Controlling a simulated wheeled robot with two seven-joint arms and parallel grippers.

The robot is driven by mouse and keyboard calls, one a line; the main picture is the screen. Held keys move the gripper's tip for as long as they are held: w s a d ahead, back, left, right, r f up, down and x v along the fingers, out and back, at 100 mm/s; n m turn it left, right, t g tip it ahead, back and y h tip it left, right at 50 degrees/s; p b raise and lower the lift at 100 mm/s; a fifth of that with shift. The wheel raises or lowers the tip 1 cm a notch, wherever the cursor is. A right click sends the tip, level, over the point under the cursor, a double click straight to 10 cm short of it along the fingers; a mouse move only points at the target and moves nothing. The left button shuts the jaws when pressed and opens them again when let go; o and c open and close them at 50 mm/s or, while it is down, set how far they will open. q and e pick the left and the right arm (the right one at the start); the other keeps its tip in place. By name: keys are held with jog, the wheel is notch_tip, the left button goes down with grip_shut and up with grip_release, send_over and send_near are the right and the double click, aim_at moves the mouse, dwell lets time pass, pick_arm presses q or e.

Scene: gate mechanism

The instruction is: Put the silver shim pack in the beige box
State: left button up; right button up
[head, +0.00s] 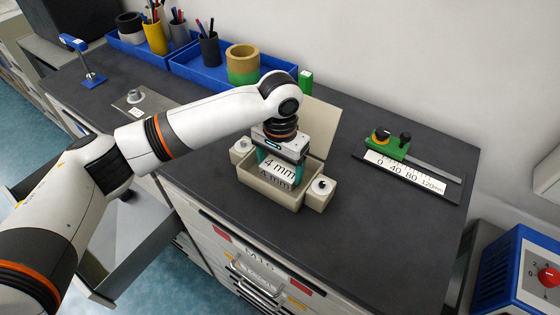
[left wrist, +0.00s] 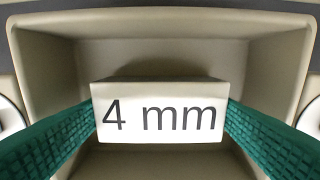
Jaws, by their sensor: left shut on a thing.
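The silver shim pack (head: 281,167) is a pale block marked "4 mm" on two faces. In the left wrist view the shim pack (left wrist: 160,112) sits between two teal fingertips. My left gripper (head: 280,160) is shut on it and points down into the beige box (head: 262,197). In the left wrist view the box's walls (left wrist: 160,20) surround the pack, with floor showing around it. The box's lid (head: 318,125) stands open at the back. I cannot tell whether the pack touches the floor. My right gripper is not in view.
Beige blocks with round silver knobs (head: 321,187) flank the box. A green gauge with a scale plate (head: 405,170) lies at the right. Blue trays (head: 215,77) with cups stand at the back. The dark worktop (head: 370,240) is clear at front right.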

aim_at(281, 169)
pick_arm(q)
jog(key=o, duration=1.1)
notch_tip(281, 169, up, 12)
jog(key=b, duration=0.3)
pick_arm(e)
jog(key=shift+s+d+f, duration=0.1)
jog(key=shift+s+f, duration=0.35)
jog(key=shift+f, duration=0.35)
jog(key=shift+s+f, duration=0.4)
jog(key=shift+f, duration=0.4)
